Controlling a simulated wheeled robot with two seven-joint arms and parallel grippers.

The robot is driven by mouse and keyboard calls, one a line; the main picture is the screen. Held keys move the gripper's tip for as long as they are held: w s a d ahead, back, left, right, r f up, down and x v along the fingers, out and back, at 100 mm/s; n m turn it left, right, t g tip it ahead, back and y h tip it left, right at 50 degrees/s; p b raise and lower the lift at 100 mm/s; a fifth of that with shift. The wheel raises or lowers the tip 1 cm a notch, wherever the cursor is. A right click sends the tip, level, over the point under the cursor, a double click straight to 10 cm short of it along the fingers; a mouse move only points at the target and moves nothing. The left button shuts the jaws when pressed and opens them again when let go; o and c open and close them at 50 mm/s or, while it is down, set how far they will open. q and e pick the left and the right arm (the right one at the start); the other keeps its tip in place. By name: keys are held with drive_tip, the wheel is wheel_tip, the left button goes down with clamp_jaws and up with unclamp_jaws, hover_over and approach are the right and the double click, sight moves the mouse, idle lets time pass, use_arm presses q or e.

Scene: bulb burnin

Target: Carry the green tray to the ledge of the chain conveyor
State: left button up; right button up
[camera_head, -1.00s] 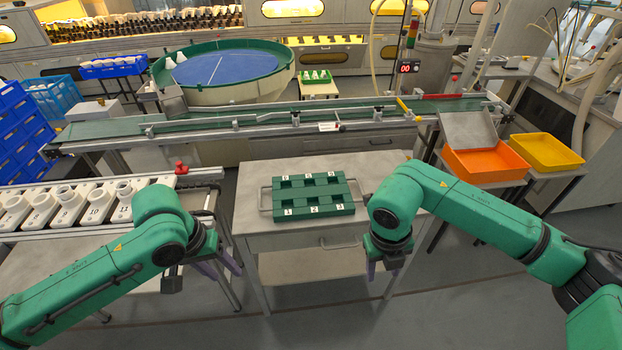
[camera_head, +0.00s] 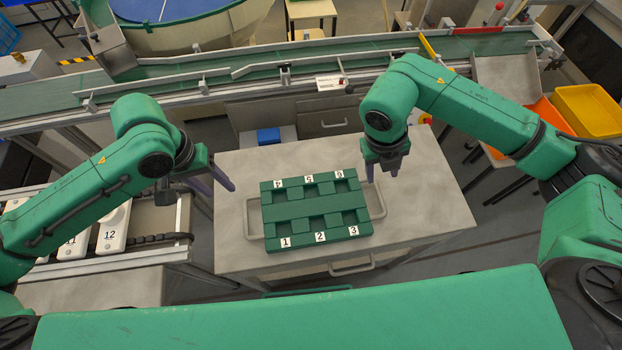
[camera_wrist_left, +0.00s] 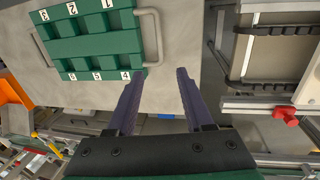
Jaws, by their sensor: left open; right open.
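The green tray (camera_head: 316,208) lies flat on a grey table and has several numbered empty pockets. It has a metal handle at each end, the left handle (camera_head: 251,219) and the right handle (camera_head: 377,199). My left gripper (camera_head: 222,188) is open and empty, left of the left handle and apart from it. In the left wrist view the tray (camera_wrist_left: 92,42) and a handle (camera_wrist_left: 152,38) lie beyond the open fingers (camera_wrist_left: 158,85). My right gripper (camera_head: 382,176) is open and empty, near the right handle; whether it touches cannot be told.
The grey table (camera_head: 420,220) has bare surface around the tray. A rack with numbered white holders (camera_head: 113,228) stands at the left. Orange (camera_head: 550,115) and yellow (camera_head: 592,108) bins stand at the right. A blue block (camera_head: 268,136) sits behind the table.

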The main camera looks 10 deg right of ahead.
sight(245, 213)
use_arm(q)
drive_tip(key=d+f, duration=0.1)
drive_tip(key=f, duration=0.8)
drive_tip(key=d+f, duration=0.1)
drive_tip(key=f, duration=0.4)
drive_tip(key=shift+s+d, duration=0.35)
use_arm(e)
drive_tip(key=x, duration=1.4)
drive_tip(key=shift+s, duration=0.3)
use_arm(q)
drive_tip(key=shift+r, duration=0.1)
clamp_jaws()
use_arm(e)
clamp_jaws()
use_arm(q)
drive_tip(key=shift+w, duration=0.1)
